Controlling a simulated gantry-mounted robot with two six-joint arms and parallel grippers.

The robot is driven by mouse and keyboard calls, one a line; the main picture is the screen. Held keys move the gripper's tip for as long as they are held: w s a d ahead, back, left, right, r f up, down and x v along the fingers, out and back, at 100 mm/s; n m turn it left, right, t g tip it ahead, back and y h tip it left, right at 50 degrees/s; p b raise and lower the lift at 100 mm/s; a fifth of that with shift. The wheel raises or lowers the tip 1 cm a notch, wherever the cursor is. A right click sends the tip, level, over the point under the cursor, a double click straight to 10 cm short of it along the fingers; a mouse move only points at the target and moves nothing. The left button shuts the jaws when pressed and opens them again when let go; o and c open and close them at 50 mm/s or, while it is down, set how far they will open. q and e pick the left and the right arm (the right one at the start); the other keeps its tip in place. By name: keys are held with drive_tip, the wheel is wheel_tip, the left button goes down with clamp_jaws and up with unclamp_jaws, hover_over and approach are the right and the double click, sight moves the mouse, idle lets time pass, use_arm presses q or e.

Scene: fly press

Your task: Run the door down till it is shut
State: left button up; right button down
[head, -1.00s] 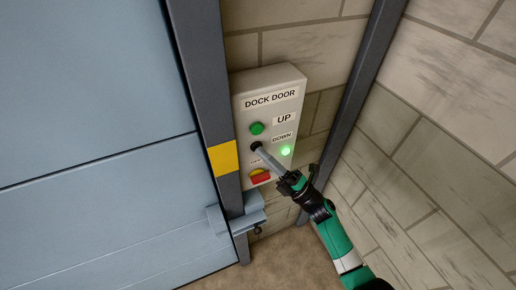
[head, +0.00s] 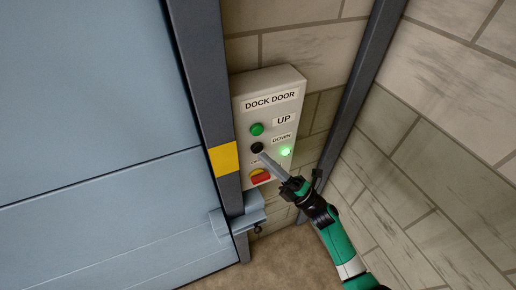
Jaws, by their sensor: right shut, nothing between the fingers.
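The light blue panelled door (head: 90,110) fills the left of the head view, beside a dark post. Its lower edge is near the floor, but I cannot tell whether it touches. The white control box (head: 246,187) labelled DOCK DOOR has a green UP button (head: 257,129), a black DOWN button (head: 257,147), a lit green lamp (head: 286,151) and a red and yellow control (head: 260,177). My right gripper (head: 262,156) is shut and empty, its tip just below and right of the black button, seemingly off it. My left gripper is out of view.
A dark post with a yellow band (head: 223,158) stands between door and box. A blue-grey bracket (head: 240,222) sits low by the post. A second dark post and a block wall (head: 430,150) rise on the right. Brown floor (head: 290,262) shows below.

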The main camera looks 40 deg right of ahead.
drive_tip(key=shift+s, duration=0.1)
drive_tip(key=s, duration=0.1)
drive_tip(key=s+a+p, duration=0.1)
drive_tip(key=s, duration=0.1)
drive_tip(key=s+p, duration=0.1)
drive_tip(key=shift+s+a, duration=0.25)
drive_tip(key=shift+a, duration=0.1)
idle(0.7)
